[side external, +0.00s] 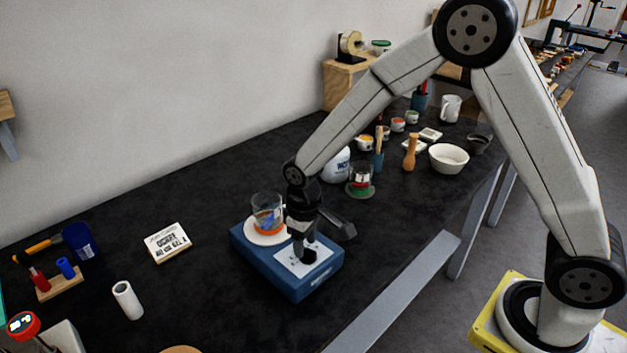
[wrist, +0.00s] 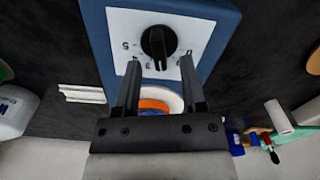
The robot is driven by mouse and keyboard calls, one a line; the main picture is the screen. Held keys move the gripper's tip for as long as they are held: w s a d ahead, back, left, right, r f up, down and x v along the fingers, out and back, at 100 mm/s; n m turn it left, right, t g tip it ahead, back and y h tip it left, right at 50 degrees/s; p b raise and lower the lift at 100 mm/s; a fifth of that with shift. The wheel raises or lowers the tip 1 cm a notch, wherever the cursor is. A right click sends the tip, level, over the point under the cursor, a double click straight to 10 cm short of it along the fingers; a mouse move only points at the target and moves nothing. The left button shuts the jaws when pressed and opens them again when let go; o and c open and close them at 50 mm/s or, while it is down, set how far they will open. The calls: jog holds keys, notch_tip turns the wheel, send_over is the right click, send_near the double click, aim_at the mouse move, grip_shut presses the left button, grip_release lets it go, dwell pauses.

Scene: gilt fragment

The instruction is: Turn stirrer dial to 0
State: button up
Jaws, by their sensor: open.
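The stirrer is a blue box (side external: 273,276) on the dark bench, with a white dial panel (side external: 318,258) on its near side. In the wrist view its dial (wrist: 158,42) is a round black knob on the white panel (wrist: 128,22), with printed numbers around it, only some of them readable. A glass beaker with orange contents (side external: 267,214) stands on the stirrer's white round plate (side external: 257,238). My gripper (wrist: 159,66) is open, its two fingers apart, with the tips just short of the knob and to either side of it. In the side view my gripper hides much of the dial.
A white card with black print (side external: 167,243) lies left of the stirrer. A white cylinder (side external: 127,300) and a small tool rack (side external: 60,283) are further left. A jar on a green base (side external: 360,180), a white bottle (side external: 337,165) and a white bowl (side external: 448,158) stand behind.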

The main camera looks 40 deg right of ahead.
jog(key=shift+f, duration=0.7)
grip_shut()
jog(key=shift+n, duration=0.4)
jog(key=n, duration=0.5)
jog(key=shift+a, duration=0.15)
jog(key=n, duration=0.6)
jog(key=shift+s+a, duration=0.1)
jog(key=shift+s, duration=0.1)
